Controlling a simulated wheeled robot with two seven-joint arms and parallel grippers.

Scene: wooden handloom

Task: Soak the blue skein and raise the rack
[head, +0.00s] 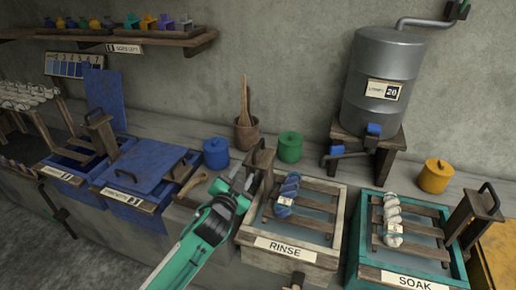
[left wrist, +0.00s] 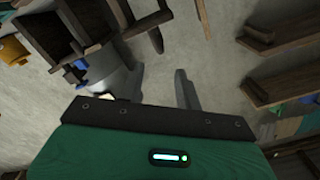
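A blue skein with a white tag (head: 287,193) lies on the slatted wooden rack (head: 312,206) of the RINSE tub (head: 285,250). A dark upright handle (head: 262,158) stands at that rack's left side. A white skein (head: 392,215) lies on the rack (head: 425,231) of the SOAK tub (head: 353,262), whose upright handle (head: 478,207) is at the right. My left gripper (head: 242,182) is beside the RINSE tub's left edge, near the handle; I cannot tell whether they touch. In the left wrist view its fingers (left wrist: 160,88) are apart with nothing between them. My right gripper is not in view.
A metal tank (head: 385,75) marked 20 stands on a wooden stand behind the tubs. Blue (head: 216,152), green (head: 290,146) and yellow (head: 435,176) pots line the back. Blue vats (head: 143,172) stand at the left, and a shelf (head: 110,37) hangs above.

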